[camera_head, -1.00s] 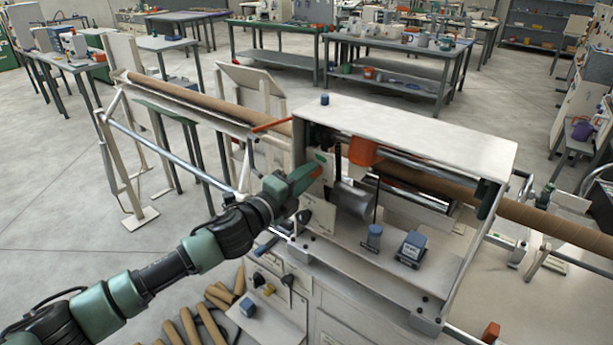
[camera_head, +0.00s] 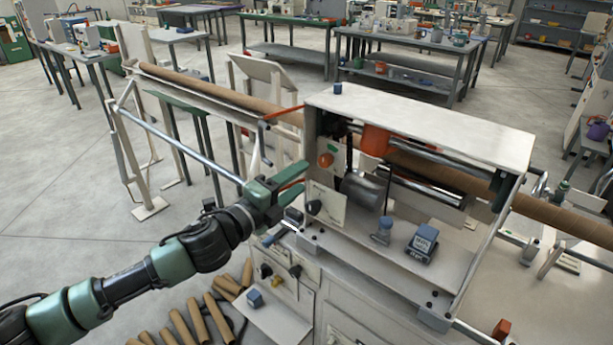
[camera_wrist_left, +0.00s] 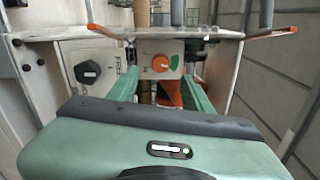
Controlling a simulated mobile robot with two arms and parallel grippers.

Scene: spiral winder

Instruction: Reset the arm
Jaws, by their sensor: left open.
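My left gripper (camera_head: 298,182) is open in front of the left end of the spiral winder (camera_head: 420,130), with nothing between its fingers. In the left wrist view its two green fingers (camera_wrist_left: 160,88) point at the winder's panel, spread apart, with an orange knob (camera_wrist_left: 161,63) showing beyond them. That orange knob (camera_head: 326,160) is on the upper panel in the head view. A black knob (camera_head: 314,207) sits on a white plate below it, and it also shows in the left wrist view (camera_wrist_left: 87,72). My right gripper is not in view.
A metal bar (camera_head: 180,145) runs just left of the gripper. Several cut tubes (camera_head: 190,320) lie below. Open floor (camera_head: 60,210) is at left.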

